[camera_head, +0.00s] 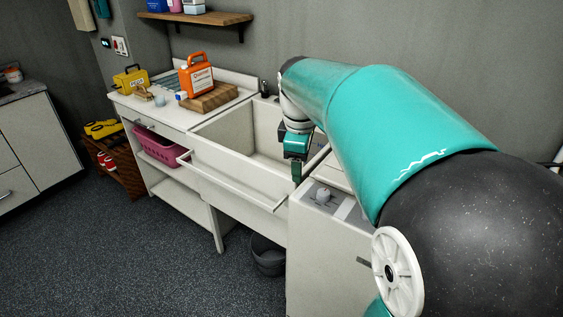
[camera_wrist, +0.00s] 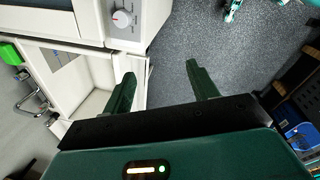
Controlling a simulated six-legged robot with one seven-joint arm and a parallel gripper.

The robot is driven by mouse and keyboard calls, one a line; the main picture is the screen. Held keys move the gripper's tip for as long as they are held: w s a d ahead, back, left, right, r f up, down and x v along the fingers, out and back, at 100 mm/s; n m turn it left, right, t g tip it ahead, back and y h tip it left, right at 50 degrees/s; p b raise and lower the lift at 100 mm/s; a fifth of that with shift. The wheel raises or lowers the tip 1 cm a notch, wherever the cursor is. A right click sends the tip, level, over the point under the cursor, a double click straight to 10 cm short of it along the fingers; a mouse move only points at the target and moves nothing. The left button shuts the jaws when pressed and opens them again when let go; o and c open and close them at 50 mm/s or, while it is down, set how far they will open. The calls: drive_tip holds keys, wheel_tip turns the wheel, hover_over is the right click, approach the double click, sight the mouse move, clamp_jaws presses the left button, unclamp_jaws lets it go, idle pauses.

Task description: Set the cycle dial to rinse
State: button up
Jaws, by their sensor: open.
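The cycle dial (camera_head: 323,195) is a round pale knob on the top panel of the white washing machine (camera_head: 325,255), right of the sink. In the wrist view the dial (camera_wrist: 122,18) shows near the top, left of centre, with a light pointer mark and small markings around it too small to read. My gripper (camera_head: 296,172) hangs above the sink's right end, a little up and left of the dial in the head view. In the wrist view my gripper (camera_wrist: 160,75) has its two green fingers wide apart with nothing between them. It is apart from the dial.
A white sink (camera_head: 225,130) adjoins the machine's left side. An orange jug (camera_head: 196,76) stands on a wooden board on the counter. A pink basket (camera_head: 158,147) sits on the shelf below. A dark bucket (camera_head: 268,256) stands on the floor. The carpet in front is clear.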

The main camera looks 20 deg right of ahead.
sight(324, 192)
drive_tip(key=w+d+f+n+g+y, duration=0.1)
drive_tip(key=w+d+f+n, duration=0.15)
drive_tip(key=d, duration=0.35)
drive_tip(key=w+d+f+n+g, duration=0.1)
drive_tip(key=w+d+f+n, duration=0.15)
drive_tip(key=d, duration=0.35)
drive_tip(key=f, duration=1.3)
drive_tip(key=shift+w, duration=0.3)
drive_tip(key=c, duration=1)
